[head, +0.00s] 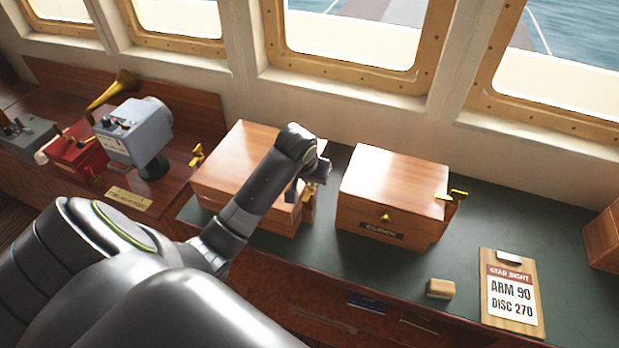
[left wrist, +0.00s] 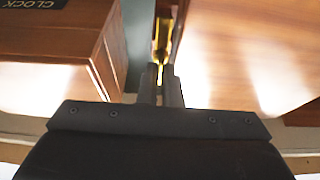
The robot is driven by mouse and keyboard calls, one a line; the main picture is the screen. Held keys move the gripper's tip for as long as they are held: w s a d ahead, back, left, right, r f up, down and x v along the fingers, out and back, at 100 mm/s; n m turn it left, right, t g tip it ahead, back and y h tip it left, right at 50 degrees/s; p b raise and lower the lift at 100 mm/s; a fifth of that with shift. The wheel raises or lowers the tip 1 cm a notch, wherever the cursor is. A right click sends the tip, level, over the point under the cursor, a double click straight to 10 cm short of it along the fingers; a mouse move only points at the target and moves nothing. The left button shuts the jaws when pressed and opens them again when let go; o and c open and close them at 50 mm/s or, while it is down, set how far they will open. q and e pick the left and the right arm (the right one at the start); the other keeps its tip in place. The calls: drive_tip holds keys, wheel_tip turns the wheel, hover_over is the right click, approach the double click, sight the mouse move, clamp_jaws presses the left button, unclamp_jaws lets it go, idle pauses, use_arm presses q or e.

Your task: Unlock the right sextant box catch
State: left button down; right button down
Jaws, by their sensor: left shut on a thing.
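The sextant box (head: 236,158) is a closed reddish wooden box on the green counter; my left arm hides part of its lid and front. Its right brass catch (head: 309,196) shows at the box's right side, partly hidden by my gripper. The left brass catch (head: 197,153) sticks out at the opposite side. My left gripper (head: 306,187) is at the right side of this box, in the gap before the clock box. In the left wrist view the fingers (left wrist: 161,86) are shut on the brass right catch (left wrist: 161,45). The right gripper is out of view.
The clock box (head: 393,185), with its own brass catch (head: 456,195), stands close on the right of my gripper. A wooden block (head: 440,288) and a clipboard (head: 512,295) lie to its right. Instruments (head: 133,130) stand at the left.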

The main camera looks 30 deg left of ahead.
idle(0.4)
use_arm(q)
drive_tip(key=c, duration=1.6)
unclamp_jaws()
